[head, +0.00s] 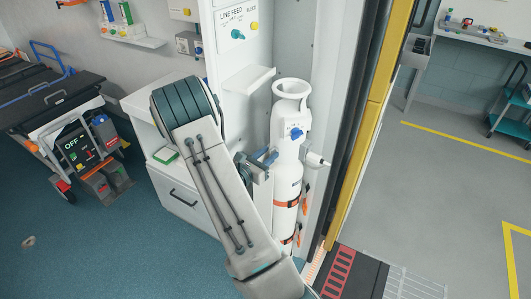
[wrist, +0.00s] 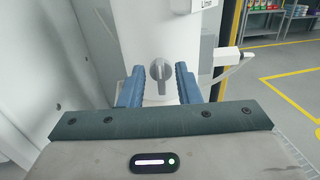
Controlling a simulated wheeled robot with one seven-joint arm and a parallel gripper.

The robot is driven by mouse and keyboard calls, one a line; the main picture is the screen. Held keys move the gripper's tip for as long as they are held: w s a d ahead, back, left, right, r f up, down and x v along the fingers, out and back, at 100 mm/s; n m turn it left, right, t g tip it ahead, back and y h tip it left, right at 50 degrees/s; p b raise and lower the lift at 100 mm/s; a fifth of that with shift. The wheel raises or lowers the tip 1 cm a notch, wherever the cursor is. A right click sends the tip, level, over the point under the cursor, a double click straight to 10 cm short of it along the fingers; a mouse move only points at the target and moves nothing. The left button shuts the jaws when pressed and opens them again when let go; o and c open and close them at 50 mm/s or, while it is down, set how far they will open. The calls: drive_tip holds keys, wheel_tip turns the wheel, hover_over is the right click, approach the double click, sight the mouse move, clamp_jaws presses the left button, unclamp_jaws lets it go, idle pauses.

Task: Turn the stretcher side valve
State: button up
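A white cylinder (head: 287,185) stands upright in a recess in the head view. It has a blue knob (head: 292,133) on its upper front. In the wrist view, a grey valve knob (wrist: 160,73) with an upright grip sits on the white surface (wrist: 142,45). My gripper (head: 266,160) is in front of the cylinder, below and left of the blue knob. Its two blue fingers are apart in the wrist view (wrist: 159,88), either side of the grey knob, with gaps visible. The grey knob is hidden in the head view. No readable label marks either as the stretcher side valve.
A LINE FEED panel (head: 236,22) with a teal knob is above left. A white side fitting (head: 315,160) juts right of the cylinder. A yellow-edged door post (head: 365,125) stands close right. A stretcher (head: 60,100) stands far left; blue floor between is mostly clear.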

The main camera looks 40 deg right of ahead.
clamp_jaws()
drive_tip(key=n+p, duration=0.2)
drive_tip(key=n, duration=0.2)
drive_tip(key=shift+w+p, duration=0.15)
drive_tip(key=shift+p, duration=0.25)
unclamp_jaws()
